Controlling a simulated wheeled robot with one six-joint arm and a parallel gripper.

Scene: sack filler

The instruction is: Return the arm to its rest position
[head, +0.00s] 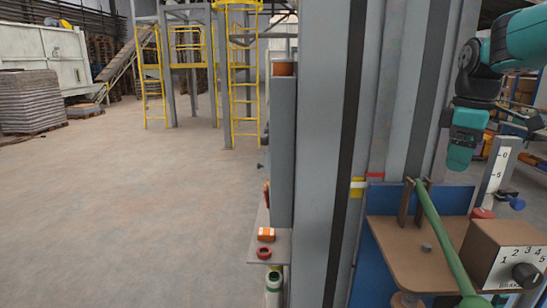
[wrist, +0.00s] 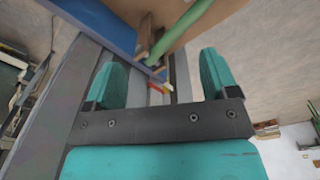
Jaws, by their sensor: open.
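My arm comes in from the upper right of the head view, with its teal gripper (head: 460,160) hanging down over the brown shelf (head: 393,234). In the wrist view the two teal fingers of my gripper (wrist: 158,75) stand wide apart, with nothing held between them. A green lever (head: 438,232) slants across the shelf below and left of the gripper. The lever also shows in the wrist view (wrist: 187,32), beyond the fingers. The gripper appears apart from the lever and the shelf.
A brown box with a numbered dial (head: 525,275) stands at the lower right. A white scale plate (head: 496,172) is right of the gripper. Grey columns (head: 325,150) rise to its left. Open floor (head: 120,210) fills the left, with yellow ladders (head: 243,80) behind.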

